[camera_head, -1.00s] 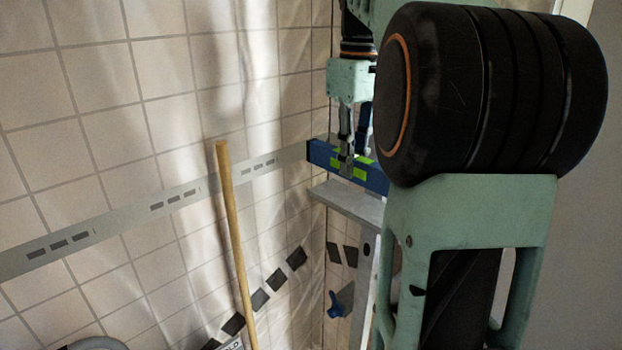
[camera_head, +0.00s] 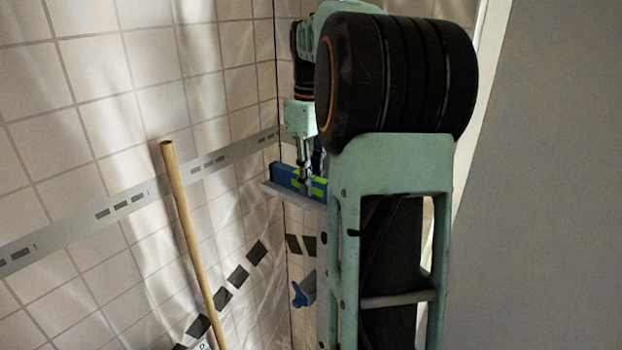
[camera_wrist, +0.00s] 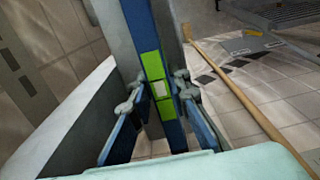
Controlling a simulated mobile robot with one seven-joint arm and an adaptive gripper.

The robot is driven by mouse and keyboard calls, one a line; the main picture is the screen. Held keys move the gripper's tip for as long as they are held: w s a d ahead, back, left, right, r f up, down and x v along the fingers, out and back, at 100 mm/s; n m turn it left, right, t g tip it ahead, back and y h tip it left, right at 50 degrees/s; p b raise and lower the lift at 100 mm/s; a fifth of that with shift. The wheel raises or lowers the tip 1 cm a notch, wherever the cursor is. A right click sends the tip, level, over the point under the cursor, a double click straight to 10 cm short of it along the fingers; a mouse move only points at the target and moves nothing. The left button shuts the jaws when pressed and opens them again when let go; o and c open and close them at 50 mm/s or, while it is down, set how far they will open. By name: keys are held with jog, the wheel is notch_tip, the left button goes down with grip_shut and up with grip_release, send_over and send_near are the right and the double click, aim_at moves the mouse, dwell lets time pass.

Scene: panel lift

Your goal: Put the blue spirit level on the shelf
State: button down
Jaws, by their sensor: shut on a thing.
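The blue spirit level (camera_head: 284,174) has bright green patches and a pale vial at its middle. My gripper (camera_head: 305,184) is shut on it around the green part, with a finger on each side in the wrist view (camera_wrist: 160,98). The grey shelf (camera_head: 272,189) sits in the tiled corner. The level lies along the shelf, at or very close to its top; I cannot tell whether they touch. The level's right end is hidden behind my arm in the head view. In the wrist view, the level (camera_wrist: 148,40) runs lengthwise over a grey surface.
A wooden pole (camera_head: 190,235) leans in front of the tiled wall, left of the shelf. A grey slotted strip (camera_head: 120,208) runs along that wall. A blue knob (camera_head: 299,294) is below the shelf. A plain grey wall fills the right.

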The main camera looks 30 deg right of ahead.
jog(key=shift+f, duration=0.1)
jog(key=c, duration=1.8)
grip_release()
notch_tip(320, 180, up, 12)
jog(key=shift+r+p, duration=0.15)
jog(key=shift+p, duration=0.7)
